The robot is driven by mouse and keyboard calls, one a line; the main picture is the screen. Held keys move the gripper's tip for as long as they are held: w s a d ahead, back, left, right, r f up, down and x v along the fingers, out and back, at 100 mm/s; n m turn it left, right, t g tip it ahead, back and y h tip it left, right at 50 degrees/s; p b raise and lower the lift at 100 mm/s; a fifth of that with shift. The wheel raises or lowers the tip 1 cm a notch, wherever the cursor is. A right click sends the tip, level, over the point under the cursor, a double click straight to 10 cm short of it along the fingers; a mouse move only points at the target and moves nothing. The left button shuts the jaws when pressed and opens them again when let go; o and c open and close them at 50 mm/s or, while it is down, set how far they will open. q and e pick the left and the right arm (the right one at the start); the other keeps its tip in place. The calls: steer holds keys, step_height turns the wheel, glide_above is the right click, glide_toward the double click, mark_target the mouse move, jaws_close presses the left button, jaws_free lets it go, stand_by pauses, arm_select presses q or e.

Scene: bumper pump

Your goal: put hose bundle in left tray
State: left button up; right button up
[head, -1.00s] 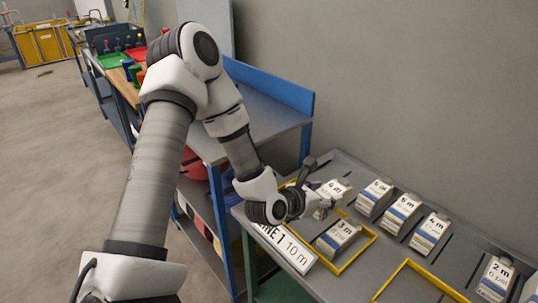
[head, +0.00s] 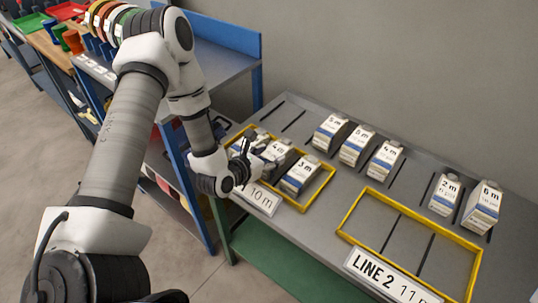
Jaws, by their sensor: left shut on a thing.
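My left gripper (head: 250,158) reaches in from the left over the left tray, a yellow-framed area (head: 318,197) on the grey table. It is shut on a white and blue labelled hose bundle (head: 278,150), low in the tray area; its fingers partly hide it, and whether it touches the tray floor I cannot tell. Another bundle marked 3 m (head: 300,175) stands in the tray to its right. A further bundle (head: 252,138) shows partly behind the gripper. The sign (head: 262,199) at the tray's front reads 10 m, its left part hidden. My right gripper is out of view.
Several labelled bundles stand behind and right, including a 4 m one (head: 385,160), a 2 m one (head: 446,195) and a 6 m one (head: 483,207). The LINE 2 tray (head: 372,190) is empty. A blue-edged bench (head: 230,75) stands close at left.

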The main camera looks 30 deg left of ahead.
arm_select(q)
steer(key=shift+f, duration=0.15)
steer(key=o, duration=1.5)
steer(key=shift+r, duration=0.25)
steer(key=v, duration=0.9)
steer(key=shift+a, duration=0.1)
steer(key=p+v, duration=0.2)
steer(key=p, duration=0.1)
steer(key=shift+s+r+p, duration=0.1)
steer(key=shift+r+p, duration=0.2)
steer(key=shift+p, duration=0.1)
steer(key=shift+s, duration=0.25)
steer(key=shift+s+f, duration=0.1)
steer(key=shift+f, duration=0.05)
